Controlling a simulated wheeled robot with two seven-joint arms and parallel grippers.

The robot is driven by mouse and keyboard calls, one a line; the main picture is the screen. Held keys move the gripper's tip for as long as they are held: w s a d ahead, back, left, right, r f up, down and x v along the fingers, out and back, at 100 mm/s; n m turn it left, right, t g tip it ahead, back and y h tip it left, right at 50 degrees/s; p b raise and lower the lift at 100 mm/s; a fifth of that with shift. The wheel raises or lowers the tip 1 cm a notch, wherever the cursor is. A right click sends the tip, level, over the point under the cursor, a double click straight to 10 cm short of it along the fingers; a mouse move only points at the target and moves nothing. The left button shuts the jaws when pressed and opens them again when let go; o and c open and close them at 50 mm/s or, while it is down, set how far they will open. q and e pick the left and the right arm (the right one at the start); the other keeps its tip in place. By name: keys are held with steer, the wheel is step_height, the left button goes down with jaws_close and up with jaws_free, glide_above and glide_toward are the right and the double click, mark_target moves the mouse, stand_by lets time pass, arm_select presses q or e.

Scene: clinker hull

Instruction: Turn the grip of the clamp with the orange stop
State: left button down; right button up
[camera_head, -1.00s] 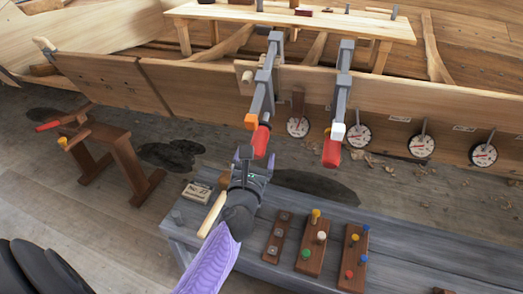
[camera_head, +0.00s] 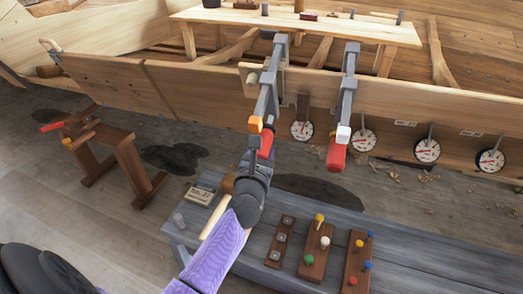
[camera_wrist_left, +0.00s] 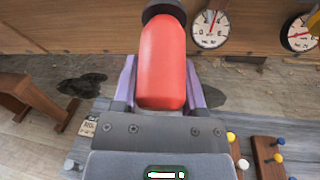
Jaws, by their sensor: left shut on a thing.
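The clamp with the orange stop (camera_head: 256,124) hangs on the plank edge, its grey bar pointing toward me. Its red grip (camera_head: 266,143) sits at the near end, beside the orange stop. My left gripper (camera_head: 257,160) is at this grip, and its fingers are partly hidden by the wrist. In the left wrist view the red grip (camera_wrist_left: 162,65) stands between the two purple fingers, which are shut on its sides. A second clamp with a white stop (camera_head: 343,134) and a red grip (camera_head: 336,156) is to the right. My right gripper is not in view.
Several round dials (camera_head: 302,130) hang along the plank (camera_head: 220,95). A grey bench (camera_head: 400,235) below holds wooden blocks with coloured pegs (camera_head: 314,250) and a small labelled box (camera_head: 200,194). A wooden trestle (camera_head: 125,155) stands at the left.

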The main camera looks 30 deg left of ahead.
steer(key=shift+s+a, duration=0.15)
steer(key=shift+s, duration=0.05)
arm_select(q)
steer(key=shift+m+y, duration=0.6)
steer(key=shift+a+f+m+g+y+b, duration=0.15)
steer(key=shift+m+g+y+b, duration=0.35)
steer(key=shift+m+y, duration=0.6)
steer(key=shift+s+m+y+b, duration=0.1)
steer(key=shift+m+y+b, duration=0.25)
steer(key=shift+m+y, duration=0.4)
steer(key=shift+a+m+y+b, duration=0.1)
steer(key=shift+m+y+b, duration=0.3)
steer(key=shift+m+y, duration=0.35)
steer(key=shift+s+m+y, duration=0.1)
steer(key=shift+m+y, duration=0.2)
steer(key=shift+m, duration=0.2)
steer(key=shift+r+m+y+b, duration=0.25)
steer(key=shift+m+y+b, duration=0.25)
steer(key=shift+m, duration=0.3)
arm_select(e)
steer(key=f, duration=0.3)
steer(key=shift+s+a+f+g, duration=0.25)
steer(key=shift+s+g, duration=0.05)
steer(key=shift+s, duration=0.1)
